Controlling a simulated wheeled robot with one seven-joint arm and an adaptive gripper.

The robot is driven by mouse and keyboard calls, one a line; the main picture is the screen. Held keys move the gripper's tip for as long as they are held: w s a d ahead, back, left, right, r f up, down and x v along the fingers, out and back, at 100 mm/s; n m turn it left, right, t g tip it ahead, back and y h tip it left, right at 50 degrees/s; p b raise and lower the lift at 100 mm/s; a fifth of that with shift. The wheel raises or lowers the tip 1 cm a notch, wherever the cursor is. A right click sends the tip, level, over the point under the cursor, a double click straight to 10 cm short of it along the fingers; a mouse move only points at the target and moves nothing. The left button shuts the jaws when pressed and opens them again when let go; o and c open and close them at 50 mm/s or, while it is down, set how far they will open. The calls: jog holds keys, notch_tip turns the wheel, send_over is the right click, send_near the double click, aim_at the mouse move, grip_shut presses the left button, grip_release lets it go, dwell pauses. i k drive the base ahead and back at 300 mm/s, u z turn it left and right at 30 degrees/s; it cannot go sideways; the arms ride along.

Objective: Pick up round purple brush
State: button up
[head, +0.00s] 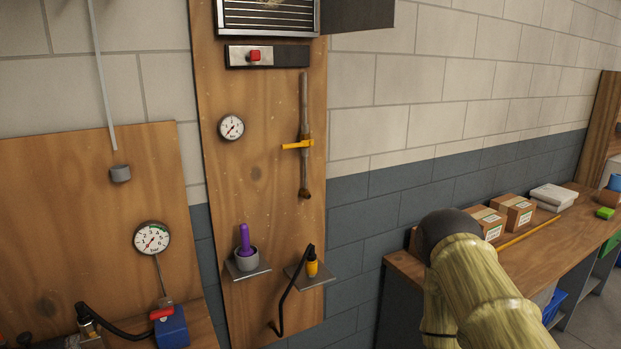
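The purple brush (244,238) stands upright in a round grey cup (247,265). Only its purple upper part shows; its lower end is hidden inside the cup. The cup sits on a small metal shelf (234,274) fixed low on a tall wooden panel. My arm, in a yellowish sleeve with a dark rounded joint, is at the lower right, well apart from the brush. My gripper is not in view.
Right of the cup, a second shelf (322,278) holds a yellow-orange tool (312,268) with a black hose hanging down. Above are a gauge (231,127) and a pipe with a yellow valve handle (297,145). A wooden workbench (405,264) with boxes stands at right.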

aim_at(246, 251)
jog(key=z, duration=2.1)
jog(key=i, duration=2.5)
jog(key=u, duration=3.55)
